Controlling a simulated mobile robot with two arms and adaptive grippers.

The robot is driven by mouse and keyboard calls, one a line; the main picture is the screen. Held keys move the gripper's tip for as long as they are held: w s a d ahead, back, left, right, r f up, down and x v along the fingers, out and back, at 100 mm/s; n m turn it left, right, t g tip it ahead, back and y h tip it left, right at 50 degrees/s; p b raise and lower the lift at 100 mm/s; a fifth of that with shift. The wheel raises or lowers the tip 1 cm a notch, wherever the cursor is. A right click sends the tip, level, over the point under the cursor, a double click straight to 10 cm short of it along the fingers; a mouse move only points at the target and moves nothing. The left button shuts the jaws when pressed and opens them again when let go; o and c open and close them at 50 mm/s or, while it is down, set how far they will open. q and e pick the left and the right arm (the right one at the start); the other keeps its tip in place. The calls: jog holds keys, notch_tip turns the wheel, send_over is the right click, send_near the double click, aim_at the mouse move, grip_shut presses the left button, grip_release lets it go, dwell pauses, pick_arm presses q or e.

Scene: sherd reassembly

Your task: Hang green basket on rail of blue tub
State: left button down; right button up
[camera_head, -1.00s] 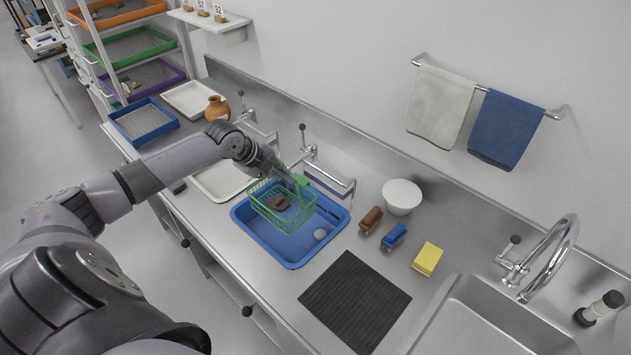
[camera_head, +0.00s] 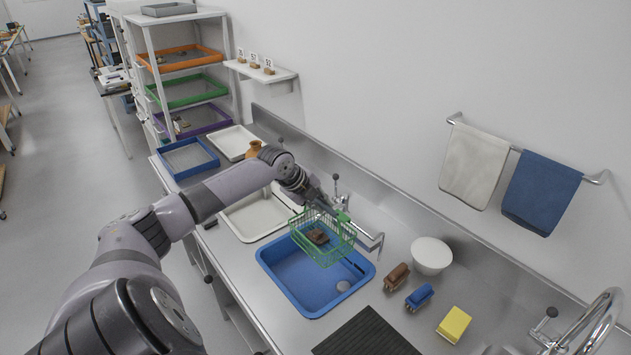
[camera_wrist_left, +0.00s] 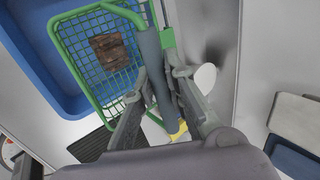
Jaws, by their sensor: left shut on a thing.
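The green wire basket (camera_head: 322,240) hangs from my left gripper (camera_head: 338,214), which is shut on it at the back edge. A brown sherd (camera_head: 317,236) lies inside the basket. The blue tub (camera_head: 290,292) stands on the counter below, with a round pale thing in it. The basket is over the tub's back part; I cannot tell if it touches the rim. In the left wrist view the basket (camera_wrist_left: 72,42), with the sherd (camera_wrist_left: 108,50) inside, is beside the fingers, and the tub (camera_wrist_left: 30,45) shows behind it. My right gripper is out of view.
White trays (camera_head: 252,216) lie left of the tub. Chrome taps (camera_head: 372,243) stand close behind it. A white bowl (camera_head: 431,256), brown and blue brushes (camera_head: 419,297) and a yellow sponge (camera_head: 454,324) are to the right. A black mat (camera_head: 366,335) lies in front.

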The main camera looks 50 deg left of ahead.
pick_arm(q)
jog(key=shift+w+r+b+x, duration=0.15)
jog(key=shift+b+x, duration=0.35)
jog(key=shift+x, duration=0.35)
jog(key=shift+w+r+b+x, duration=0.15)
jog(key=shift+b+x, duration=0.35)
jog(key=shift+x, duration=0.35)
jog(key=shift+w+b+x, duration=0.15)
jog(key=shift+b+x, duration=0.35)
jog(key=shift+x, duration=0.35)
jog(key=c, duration=1.5)
grip_release()
jog(key=shift+c, duration=0.2)
jog(key=shift+s+r, duration=0.1)
